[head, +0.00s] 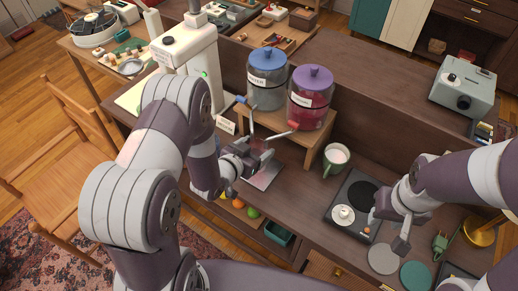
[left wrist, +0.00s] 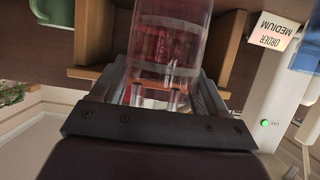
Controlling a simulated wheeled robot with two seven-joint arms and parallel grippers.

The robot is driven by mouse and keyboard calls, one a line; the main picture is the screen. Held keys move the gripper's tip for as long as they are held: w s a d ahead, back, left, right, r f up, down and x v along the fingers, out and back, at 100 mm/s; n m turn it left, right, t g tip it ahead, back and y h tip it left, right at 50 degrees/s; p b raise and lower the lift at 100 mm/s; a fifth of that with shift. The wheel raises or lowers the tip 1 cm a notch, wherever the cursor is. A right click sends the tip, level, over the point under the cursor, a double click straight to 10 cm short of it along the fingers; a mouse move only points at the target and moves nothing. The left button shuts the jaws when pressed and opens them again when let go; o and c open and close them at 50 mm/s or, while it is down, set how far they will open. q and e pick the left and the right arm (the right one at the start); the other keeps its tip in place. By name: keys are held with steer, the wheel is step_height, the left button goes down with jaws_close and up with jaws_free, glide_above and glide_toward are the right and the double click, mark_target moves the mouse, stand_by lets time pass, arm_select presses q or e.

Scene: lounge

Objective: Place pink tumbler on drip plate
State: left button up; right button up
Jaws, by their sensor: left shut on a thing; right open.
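The pink tumbler (left wrist: 165,45) is clear and pinkish and sits between the fingers of my left gripper (left wrist: 165,90) in the left wrist view. In the head view my left gripper (head: 258,160) is shut on the tumbler, which is mostly hidden by the fingers. The drip plate (head: 264,178) is a flat grey panel on the counter in front of the dispenser stand, just under or beside this gripper. I cannot tell whether the tumbler touches it. My right gripper (head: 386,233) is open and empty over the right part of the counter.
A blue-lidded dispenser (head: 267,80) and a purple-lidded dispenser (head: 310,97) stand on a wooden stand (head: 285,125), their taps close to my left gripper. A green mug (head: 335,160) and a dark hotplate (head: 345,212) are to the right. An order card (left wrist: 274,32) shows in the left wrist view.

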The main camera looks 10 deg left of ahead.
mark_target(263, 151)
arm_select(q)
steer(key=f, duration=0.2)
steer(key=w+f, duration=0.1)
steer(key=shift+d, duration=0.25)
steer(key=shift+w+f, duration=0.15)
steer(key=shift+f, duration=0.2)
steer(key=o, duration=1.8)
steer(key=shift+c, duration=0.2)
